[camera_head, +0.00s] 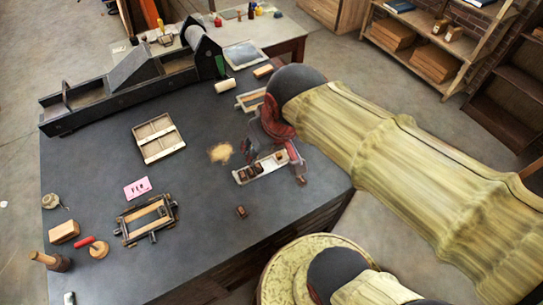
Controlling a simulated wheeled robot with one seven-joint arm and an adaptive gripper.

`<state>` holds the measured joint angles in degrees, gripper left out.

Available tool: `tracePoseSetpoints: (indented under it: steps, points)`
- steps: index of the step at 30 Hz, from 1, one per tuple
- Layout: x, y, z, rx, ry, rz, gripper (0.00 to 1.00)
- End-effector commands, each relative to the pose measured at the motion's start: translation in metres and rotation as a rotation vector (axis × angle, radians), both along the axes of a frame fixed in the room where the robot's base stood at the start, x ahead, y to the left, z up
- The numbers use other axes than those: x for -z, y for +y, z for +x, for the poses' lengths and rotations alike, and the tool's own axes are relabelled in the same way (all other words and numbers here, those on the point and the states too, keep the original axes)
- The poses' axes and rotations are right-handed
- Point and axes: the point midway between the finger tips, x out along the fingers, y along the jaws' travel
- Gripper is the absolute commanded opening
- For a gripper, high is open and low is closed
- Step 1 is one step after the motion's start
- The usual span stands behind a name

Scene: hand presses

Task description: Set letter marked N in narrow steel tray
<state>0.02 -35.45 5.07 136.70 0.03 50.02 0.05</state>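A narrow, light steel tray (244,177) lies on the dark bench right of centre, with several small brown letter blocks in it. One small brown block (241,211) lies alone on the bench in front of the tray. The marks on the blocks are too small to read, so I cannot tell which is N. My gripper (278,158), dark grey and red, is over the right part of the tray and hides some of it. Its fingertips are too unclear to show whether they are open or touching a block.
A wooden frame with bars (147,218), a pink card (137,188) and a shallow wooden case (158,138) lie to the left. A long dark press (125,92) stands along the back. The bench front between the wooden frame and the lone block is clear.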

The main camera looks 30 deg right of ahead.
Motion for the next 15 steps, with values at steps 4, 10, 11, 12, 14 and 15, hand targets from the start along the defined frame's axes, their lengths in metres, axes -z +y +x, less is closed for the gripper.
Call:
tracePoseSetpoints:
  steps: [4, 10, 11, 12, 14, 15]
  points:
    - [-0.01, 0.0, -0.031, -0.001, -0.058, 0.0, 0.4]
    - [-0.012, 0.0, -0.044, -0.002, -0.079, -0.001, 0.4]
    - [-0.012, 0.0, -0.044, -0.002, -0.079, -0.001, 0.4]
    - [-0.012, 0.0, -0.044, -0.002, -0.079, -0.001, 0.4]
    - [-0.012, 0.0, -0.043, -0.002, -0.078, -0.001, 0.4]
    - [-0.012, 0.0, -0.043, -0.002, -0.078, -0.001, 0.4]
